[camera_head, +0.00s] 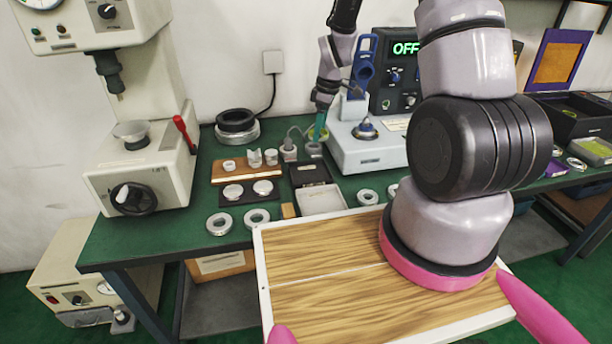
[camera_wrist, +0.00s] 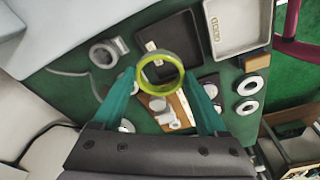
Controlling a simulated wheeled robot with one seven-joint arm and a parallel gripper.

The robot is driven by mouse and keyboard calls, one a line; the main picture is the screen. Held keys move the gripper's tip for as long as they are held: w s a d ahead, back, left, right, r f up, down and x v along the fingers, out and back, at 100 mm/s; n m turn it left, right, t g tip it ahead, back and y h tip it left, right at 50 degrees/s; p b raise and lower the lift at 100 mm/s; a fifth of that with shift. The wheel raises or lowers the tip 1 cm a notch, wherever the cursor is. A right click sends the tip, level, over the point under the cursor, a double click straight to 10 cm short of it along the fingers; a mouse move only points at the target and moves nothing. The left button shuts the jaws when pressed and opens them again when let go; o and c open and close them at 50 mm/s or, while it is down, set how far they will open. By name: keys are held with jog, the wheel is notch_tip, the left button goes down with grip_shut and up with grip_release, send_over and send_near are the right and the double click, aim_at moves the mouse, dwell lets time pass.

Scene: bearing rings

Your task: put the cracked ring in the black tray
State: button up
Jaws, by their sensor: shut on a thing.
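My gripper (camera_wrist: 160,82) has two teal fingers shut on a yellow-green ring (camera_wrist: 160,74), held in the air by its sides. I cannot make out a crack on the ring. In the head view my gripper (camera_head: 318,130) is above the back of the green bench, left of the grey machine, and the held ring is hard to make out. The black tray (camera_wrist: 186,65), with a small pale label, lies beyond the ring in the wrist view. In the head view the black tray (camera_head: 309,168) is just below my gripper, behind a pale grey tray (camera_head: 322,200).
Plain rings (camera_head: 219,223) lie along the bench front. A wooden board (camera_head: 232,176) with small parts is left of the black tray. The pale tray (camera_wrist: 238,27) also shows in the wrist view.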

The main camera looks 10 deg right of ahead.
aim_at(312, 135)
jog(key=a+n, duration=0.1)
jog(key=a+f+n, duration=0.1)
jog(key=n, duration=0.1)
jog(key=s+f+n, duration=0.1)
jog(key=n, duration=0.1)
jog(key=shift+a+f+g, duration=0.25)
jog(key=shift+a+g, duration=0.15)
jog(key=shift+s+a+f+n, duration=0.1)
jog(key=shift+a+f+n, duration=0.05)
jog(key=shift+f+n, duration=0.15)
notch_tip(312, 135, down, 10)
jog(key=shift+r, duration=0.15)
jog(key=o, duration=1.3)
jog(key=shift+o, duration=0.2)
